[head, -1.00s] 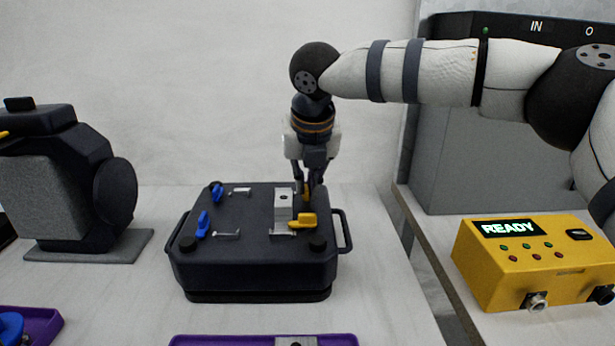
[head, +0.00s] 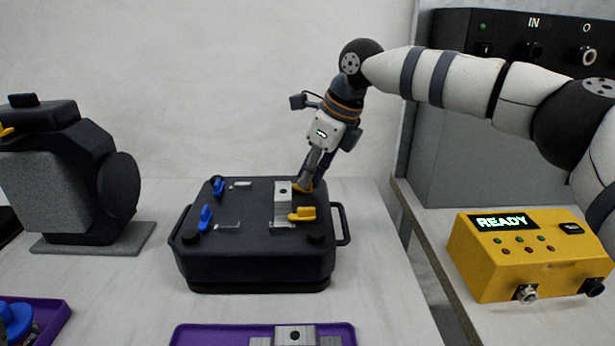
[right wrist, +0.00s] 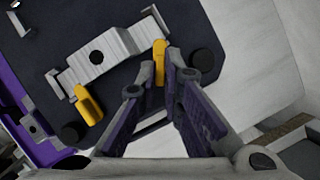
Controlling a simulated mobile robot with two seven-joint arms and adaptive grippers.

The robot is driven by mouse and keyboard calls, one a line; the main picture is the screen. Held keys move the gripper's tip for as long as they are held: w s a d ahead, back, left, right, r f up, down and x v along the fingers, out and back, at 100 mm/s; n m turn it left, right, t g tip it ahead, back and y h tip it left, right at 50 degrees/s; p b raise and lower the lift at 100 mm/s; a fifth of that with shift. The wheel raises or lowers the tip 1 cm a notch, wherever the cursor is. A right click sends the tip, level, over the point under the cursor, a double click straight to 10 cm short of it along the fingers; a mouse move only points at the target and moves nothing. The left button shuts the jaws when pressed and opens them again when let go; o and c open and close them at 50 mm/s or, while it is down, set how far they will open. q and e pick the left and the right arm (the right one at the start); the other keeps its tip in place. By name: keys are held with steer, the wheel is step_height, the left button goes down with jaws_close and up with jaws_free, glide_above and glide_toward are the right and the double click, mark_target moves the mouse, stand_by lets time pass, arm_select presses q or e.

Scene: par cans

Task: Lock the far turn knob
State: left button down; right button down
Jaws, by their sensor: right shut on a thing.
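The far yellow turn knob (right wrist: 160,62) sits at the far end of a silver block (head: 282,203) on the black case (head: 250,262). In the head view it is mostly hidden at my right fingertips. My right gripper (head: 305,186) reaches down from above, tilted, and is shut on this knob. In the right wrist view the fingers (right wrist: 160,80) stand either side of it. The near yellow knob (head: 302,213) also shows in the right wrist view (right wrist: 88,103), at the block's near end, free of the gripper. My left gripper is not in view.
Two blue knobs (head: 206,217) (head: 218,187) are on the case's left side. Purple trays (head: 180,335) lie in front. A black lamp (head: 75,180) stands left. A yellow box reading READY (head: 530,262) sits right, before a grey cabinet (head: 480,130).

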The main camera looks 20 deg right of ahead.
steer(key=n, duration=0.2)
steer(key=n+g+y+b, duration=0.1)
steer(key=n, duration=0.1)
steer(key=shift+w+d+f, duration=0.1)
steer(key=shift+w+f, duration=0.05)
steer(key=shift+f, duration=0.05)
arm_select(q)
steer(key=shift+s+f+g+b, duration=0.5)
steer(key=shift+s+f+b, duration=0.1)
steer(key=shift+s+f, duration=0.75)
arm_select(e)
steer(key=shift+r+n+g, duration=0.15)
steer(key=shift+n+g, duration=0.35)
steer(key=shift+n, duration=0.4)
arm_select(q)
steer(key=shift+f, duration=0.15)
arm_select(e)
steer(key=c, duration=1.7)
jaws_free()
steer(key=shift+r, duration=0.1)
steer(key=v, duration=0.7)
steer(key=shift+d+r, duration=0.2)
